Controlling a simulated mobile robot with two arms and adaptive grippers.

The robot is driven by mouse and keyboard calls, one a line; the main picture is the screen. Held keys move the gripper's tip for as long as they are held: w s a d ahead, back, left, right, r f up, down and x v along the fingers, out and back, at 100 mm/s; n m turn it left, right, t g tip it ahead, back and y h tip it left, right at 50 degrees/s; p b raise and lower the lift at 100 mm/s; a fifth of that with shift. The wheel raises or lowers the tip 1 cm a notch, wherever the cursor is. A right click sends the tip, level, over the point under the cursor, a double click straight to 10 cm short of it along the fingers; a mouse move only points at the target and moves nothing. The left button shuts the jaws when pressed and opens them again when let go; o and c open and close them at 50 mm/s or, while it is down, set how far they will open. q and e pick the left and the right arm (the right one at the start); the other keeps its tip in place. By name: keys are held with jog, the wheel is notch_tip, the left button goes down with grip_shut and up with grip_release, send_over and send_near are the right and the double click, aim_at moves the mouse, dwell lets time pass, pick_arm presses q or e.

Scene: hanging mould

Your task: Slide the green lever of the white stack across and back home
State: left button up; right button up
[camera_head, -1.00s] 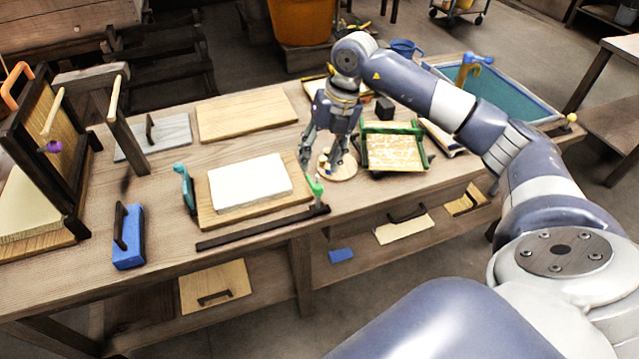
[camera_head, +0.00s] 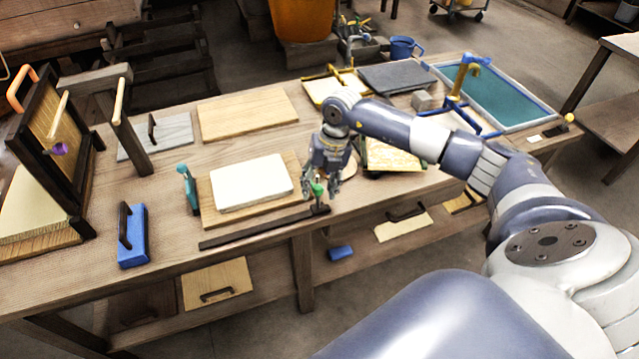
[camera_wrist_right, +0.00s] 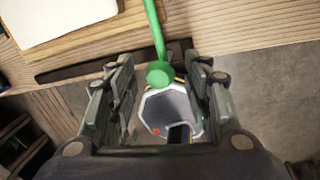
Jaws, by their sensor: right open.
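The white stack (camera_head: 250,182) lies on a wooden board on the bench, with a dark rail (camera_head: 262,228) along its front edge. The green lever (camera_head: 317,189) stands at the right end of this rail. My right gripper (camera_head: 322,196) is open and right at the lever. In the right wrist view the green lever (camera_wrist_right: 158,72) stands between the two open fingers, its round knob nearest the camera. I cannot tell whether a finger touches it. A teal handle (camera_head: 188,188) stands at the stack's left side. My left gripper is not in view.
A blue block with a dark handle (camera_head: 132,236) lies left of the stack. A wooden board (camera_head: 247,114) lies behind it. A framed mould (camera_head: 392,156) is partly hidden behind my right arm. A dark upright frame (camera_head: 50,140) stands at far left.

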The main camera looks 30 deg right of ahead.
grip_shut()
jog(key=w+a+b, duration=0.2)
jog(key=w+a, duration=0.1)
jog(key=a, duration=1)
jog(key=w+a+b, duration=0.3)
jog(key=a, duration=1.1)
jog(key=shift+w+a+b, duration=0.3)
jog(key=shift+r, duration=0.1)
jog(key=shift+c, duration=1.7)
grip_release()
jog(key=o, duration=0.3)
jog(key=shift+a, duration=0.1)
jog(key=shift+o, duration=0.2)
jog(key=shift+a, duration=0.1)
